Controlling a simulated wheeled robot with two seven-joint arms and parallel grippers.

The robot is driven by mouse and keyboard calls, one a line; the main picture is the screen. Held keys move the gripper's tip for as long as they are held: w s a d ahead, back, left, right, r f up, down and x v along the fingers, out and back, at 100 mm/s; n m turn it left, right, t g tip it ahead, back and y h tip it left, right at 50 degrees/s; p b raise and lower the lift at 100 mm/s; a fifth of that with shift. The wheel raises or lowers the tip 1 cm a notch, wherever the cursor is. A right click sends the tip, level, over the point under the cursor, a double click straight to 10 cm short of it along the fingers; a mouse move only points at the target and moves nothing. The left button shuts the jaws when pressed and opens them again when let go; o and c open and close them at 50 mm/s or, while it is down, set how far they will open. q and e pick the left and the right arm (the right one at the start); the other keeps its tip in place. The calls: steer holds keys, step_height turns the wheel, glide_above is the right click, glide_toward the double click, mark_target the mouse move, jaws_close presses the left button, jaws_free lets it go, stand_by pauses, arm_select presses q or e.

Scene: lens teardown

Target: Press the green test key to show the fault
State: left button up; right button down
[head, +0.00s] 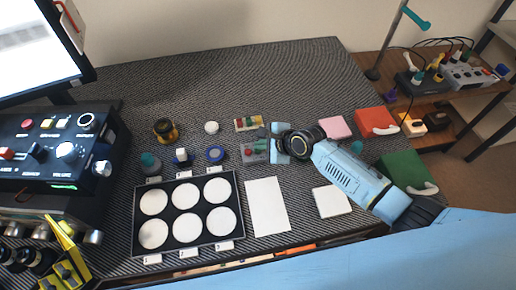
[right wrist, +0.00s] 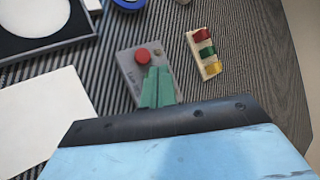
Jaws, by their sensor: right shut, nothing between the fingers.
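A small grey box (right wrist: 134,72) with a round red button (right wrist: 142,56) and a small brownish spot beside it lies under my right gripper (right wrist: 158,78). The box also shows in the head view (head: 254,151). The gripper's green fingers are shut with nothing between them; they overlap the box just below the red button and hide part of its top. I cannot tell whether the tips touch it. No green key is clearly visible on the box. A pale strip with red, green and yellow blocks (right wrist: 203,53) lies apart, to its right.
A black tray with white round pads (head: 187,213), a white sheet (head: 267,205) and a white square (head: 332,201) lie in front. Jars (head: 166,130) stand left of the box. A control console (head: 60,140) and monitor (head: 40,45) are at left. The back of the mat is clear.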

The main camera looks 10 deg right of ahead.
steer(key=shift+f, duration=0.4)
stand_by(0.5)
stand_by(0.3)
steer(key=shift+r+p, duration=0.85)
steer(key=shift+p, duration=0.15)
step_height(320, 180, up, 5)
steer(key=p, duration=0.5)
steer(key=shift+p, duration=0.4)
